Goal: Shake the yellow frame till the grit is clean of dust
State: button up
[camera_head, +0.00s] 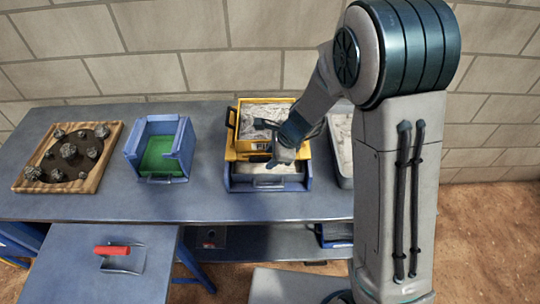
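The yellow frame (232,147) sits over a blue tray (266,184) at the middle of the bench, against its back part. Pale grey grit (262,110) shows inside the frame, and a dark handle sticks out on its left side. Pale material also shows in the blue tray in front of and below the frame. My gripper (270,143) reaches in from the right over the front part of the frame. Its fingers overlap the frame in the picture, so I cannot tell whether they hold it. My wrist hides the frame's right side.
A wooden tray of dark rocks (22,187) lies at the far left. A blue box with a green floor (183,135) stands between it and the frame. A grey tray (345,183) is partly behind my arm. A red-handled scoop (122,260) lies on a lower front table. The front bench strip is clear.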

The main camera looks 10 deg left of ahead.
jog(key=v, duration=1.3)
jog(key=shift+r+p, duration=0.3)
jog(key=shift+r, duration=0.05)
jog(key=shift+d+f+b, duration=0.1)
jog(key=shift+d+b, duration=0.05)
jog(key=shift+b, duration=0.65)
jog(key=shift+s, duration=0.1)
jog(key=x, duration=1.3)
jog(key=shift+a+f+p, duration=0.2)
jog(key=shift+f+p, duration=0.1)
jog(key=shift+p, duration=0.1)
